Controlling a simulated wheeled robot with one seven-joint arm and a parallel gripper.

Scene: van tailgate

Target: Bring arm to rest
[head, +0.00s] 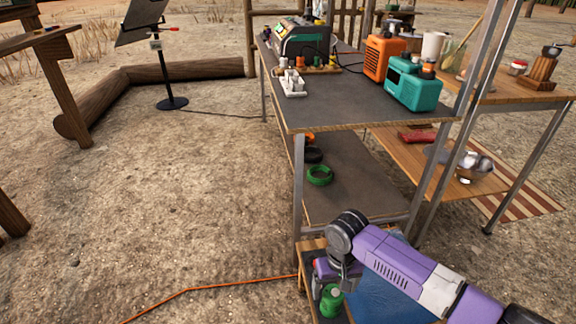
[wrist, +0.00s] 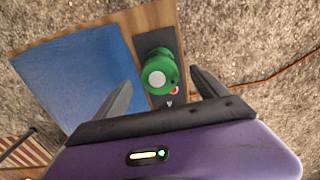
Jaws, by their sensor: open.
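My purple arm reaches in from the lower right of the head view and bends down over a small low wooden table (head: 309,244). My gripper shows in the wrist view (wrist: 160,98) with its two grey fingers spread wide apart. A green bottle-like object with a white round top (wrist: 158,72) stands between and beyond the fingers, and neither finger appears to touch it. The same green object shows in the head view (head: 331,300), just below my gripper. It stands on a dark strip (wrist: 155,30) on the wooden top.
A blue mat (wrist: 75,75) lies beside the green object. A metal-legged shelf table (head: 340,104) stands behind, with an orange device (head: 384,57), a teal device (head: 412,84) and a white rack (head: 292,84) on top. An orange cable (head: 210,285) crosses the open ground at left.

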